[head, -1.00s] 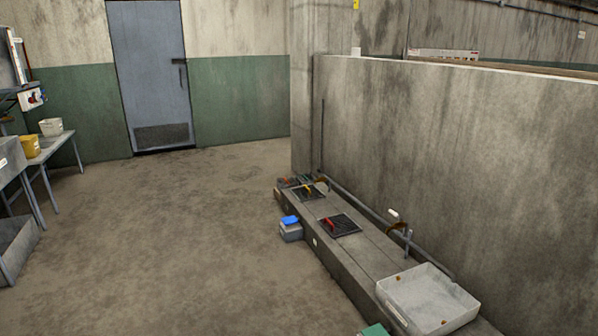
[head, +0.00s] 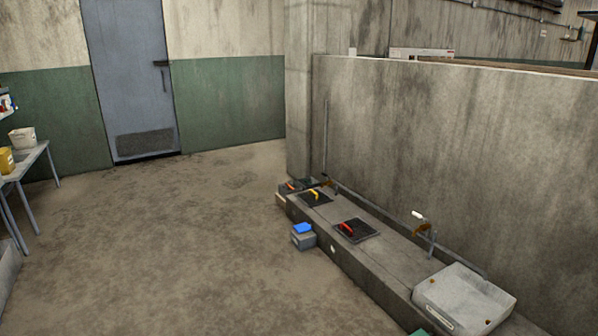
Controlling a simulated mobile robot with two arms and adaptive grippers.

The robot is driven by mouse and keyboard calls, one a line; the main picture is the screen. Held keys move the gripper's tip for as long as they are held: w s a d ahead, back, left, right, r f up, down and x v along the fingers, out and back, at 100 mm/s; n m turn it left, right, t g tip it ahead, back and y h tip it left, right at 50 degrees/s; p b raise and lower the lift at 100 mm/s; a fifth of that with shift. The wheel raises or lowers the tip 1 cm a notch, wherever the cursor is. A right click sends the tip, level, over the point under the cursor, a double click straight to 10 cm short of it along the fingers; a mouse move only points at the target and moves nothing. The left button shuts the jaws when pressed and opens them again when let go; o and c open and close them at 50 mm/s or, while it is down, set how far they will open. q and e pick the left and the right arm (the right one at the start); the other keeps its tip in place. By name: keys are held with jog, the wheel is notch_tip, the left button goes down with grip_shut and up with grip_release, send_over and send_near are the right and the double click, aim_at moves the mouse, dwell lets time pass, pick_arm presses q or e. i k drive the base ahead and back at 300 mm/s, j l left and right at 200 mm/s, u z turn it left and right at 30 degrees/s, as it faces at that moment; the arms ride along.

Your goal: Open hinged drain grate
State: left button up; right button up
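Two dark drain grates lie flat in the top of a low concrete ledge along the wall in the head view. The nearer grate (head: 356,230) has a red handle (head: 346,229). The farther grate (head: 315,198) has a yellow handle (head: 314,194). Both look closed. More small dark items with an orange-red part (head: 294,185) sit at the far end of the ledge; I cannot tell what they are. Neither of my grippers is in view.
A grey box with a blue top (head: 303,235) sits on the floor beside the ledge. A bent pipe with a white-handled tap (head: 418,215) rises behind. The floor (head: 150,245) left of the ledge is open.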

aim_at(342, 225)
jog(key=i+j+z, duration=0.25)
jog(key=i+j, duration=1.45)
